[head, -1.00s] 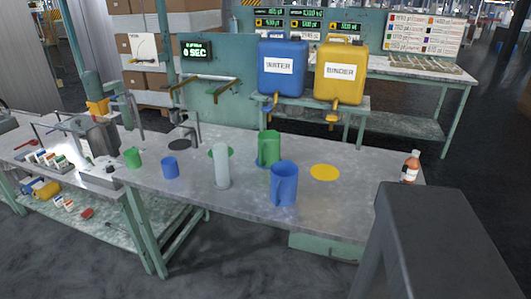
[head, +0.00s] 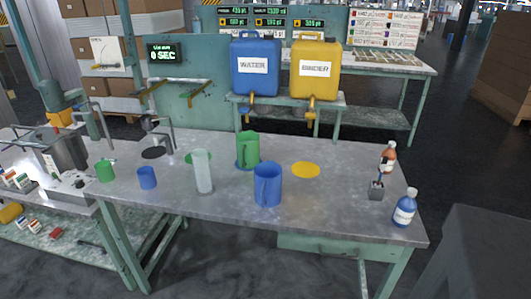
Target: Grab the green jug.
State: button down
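The green jug (head: 249,148) stands upright near the middle of the grey worktable (head: 330,205), on a dark blue round spot (head: 239,165). Its handle side faces right. My gripper is not in view.
A small blue cup (head: 147,178) stands at left. An orange-brown bottle (head: 389,158), a blue bottle (head: 405,208) and a small grey object (head: 376,191) are at right. The blue water tank (head: 255,65) and yellow binder tank (head: 315,68) stand behind. The yellow spot (head: 305,170) is bare.

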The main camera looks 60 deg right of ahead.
aim_at(248, 155)
jog(key=u, duration=0.85)
jog(key=k, duration=0.1)
jog(key=z, duration=2.4)
jog(key=k, duration=0.95)
jog(key=u, duration=0.1)
jog(key=i, duration=0.75)
jog(key=u, duration=0.05)
